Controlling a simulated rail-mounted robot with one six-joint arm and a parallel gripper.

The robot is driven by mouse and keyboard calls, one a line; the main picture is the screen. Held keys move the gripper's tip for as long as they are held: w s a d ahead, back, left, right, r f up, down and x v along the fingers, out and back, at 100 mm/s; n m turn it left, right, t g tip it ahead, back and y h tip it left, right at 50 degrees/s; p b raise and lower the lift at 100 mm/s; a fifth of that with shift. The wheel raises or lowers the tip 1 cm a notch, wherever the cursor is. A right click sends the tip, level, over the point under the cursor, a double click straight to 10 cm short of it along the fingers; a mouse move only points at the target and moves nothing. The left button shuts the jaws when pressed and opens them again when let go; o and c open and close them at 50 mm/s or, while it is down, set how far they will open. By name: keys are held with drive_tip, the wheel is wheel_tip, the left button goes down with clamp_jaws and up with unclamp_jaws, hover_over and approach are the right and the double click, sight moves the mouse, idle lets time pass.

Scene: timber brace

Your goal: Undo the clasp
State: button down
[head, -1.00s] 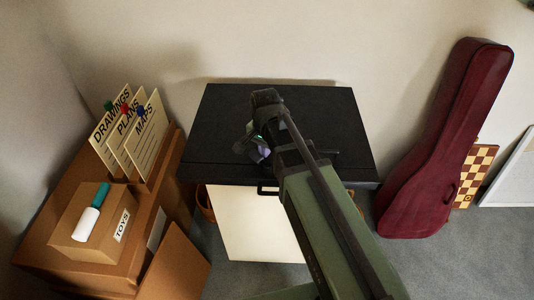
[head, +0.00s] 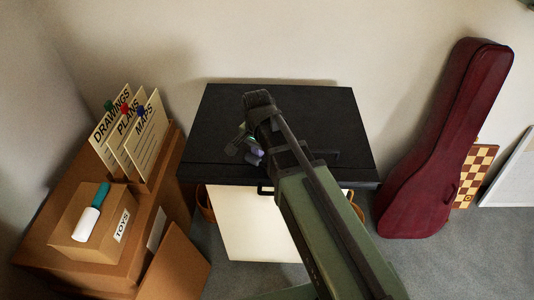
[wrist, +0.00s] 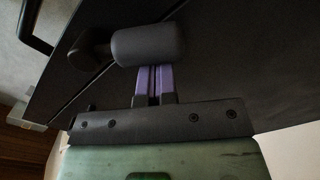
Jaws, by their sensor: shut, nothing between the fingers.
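The clasp looks to be a dark rounded lever (wrist: 148,43) on the black top, in the wrist view; its arm bends to a round base at its left. My gripper (wrist: 153,70), with purple fingers, is shut and empty right beside the lever. The fingertips are at or behind its lower side; I cannot tell if they touch. In the head view my gripper (head: 256,157) is low over the front part of the black top (head: 225,120) of the white-fronted cabinet (head: 258,225).
A dark handle (wrist: 35,28) sticks out at the cabinet's front edge. Cardboard boxes with a toys box (head: 90,225) and upright cards (head: 130,130) stand at left. A dark red instrument case (head: 440,150) and a chessboard (head: 474,175) lean at right. The back of the top is clear.

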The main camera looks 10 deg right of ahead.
drive_tip(key=shift+a, duration=0.15)
drive_tip(key=shift+s+a, duration=0.2)
drive_tip(key=shift+a, duration=0.35)
idle(0.5)
drive_tip(key=shift+s+a, duration=0.35)
drive_tip(key=shift+a, duration=0.15)
drive_tip(key=shift+w+d, duration=0.2)
drive_tip(key=shift+w, duration=0.4)
wheel_tip(320, 180, up, 8)
drive_tip(key=p, duration=0.8)
